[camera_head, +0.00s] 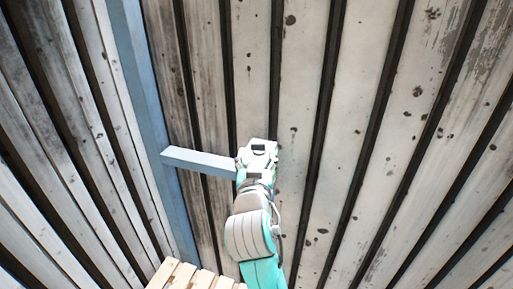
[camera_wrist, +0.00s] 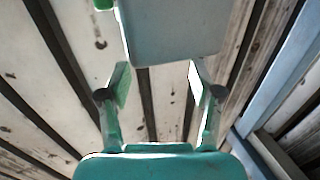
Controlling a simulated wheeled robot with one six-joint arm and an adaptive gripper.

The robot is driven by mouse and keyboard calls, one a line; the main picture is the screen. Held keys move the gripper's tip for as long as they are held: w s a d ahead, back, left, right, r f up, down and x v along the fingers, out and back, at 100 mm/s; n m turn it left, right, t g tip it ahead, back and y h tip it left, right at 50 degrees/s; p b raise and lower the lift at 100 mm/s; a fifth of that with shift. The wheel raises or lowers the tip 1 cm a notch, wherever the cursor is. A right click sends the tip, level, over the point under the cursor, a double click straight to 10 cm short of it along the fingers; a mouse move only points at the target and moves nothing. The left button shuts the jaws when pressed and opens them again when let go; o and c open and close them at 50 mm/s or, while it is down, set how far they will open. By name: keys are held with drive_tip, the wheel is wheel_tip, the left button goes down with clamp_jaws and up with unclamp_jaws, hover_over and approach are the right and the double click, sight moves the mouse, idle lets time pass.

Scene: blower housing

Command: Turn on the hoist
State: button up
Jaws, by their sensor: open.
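I cannot make out a hoist or its switch for certain in either view. My gripper (camera_head: 262,148) is at the end of my raised arm in the head view, near the free end of a short grey bar (camera_head: 198,161). In the wrist view my gripper (camera_wrist: 158,75) has its two fingers spread apart with nothing between the tips. A flat pale grey-green panel (camera_wrist: 172,30) lies just beyond the fingertips at the top, cut off by the picture edge. A small bright green piece (camera_wrist: 103,4) shows at its upper left. I cannot tell whether the gripper touches the panel.
A blue-grey post (camera_head: 146,120) runs along a corner left of my gripper and carries the short bar. Weathered plank walls (camera_head: 400,110) with dark gaps stand behind and on both sides. Light wooden slats (camera_head: 185,277) show at the bottom. Room right of my arm looks clear.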

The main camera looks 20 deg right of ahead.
sight(258, 146)
drive_tip(key=shift+x, duration=2.15)
drive_tip(key=c, duration=1.2)
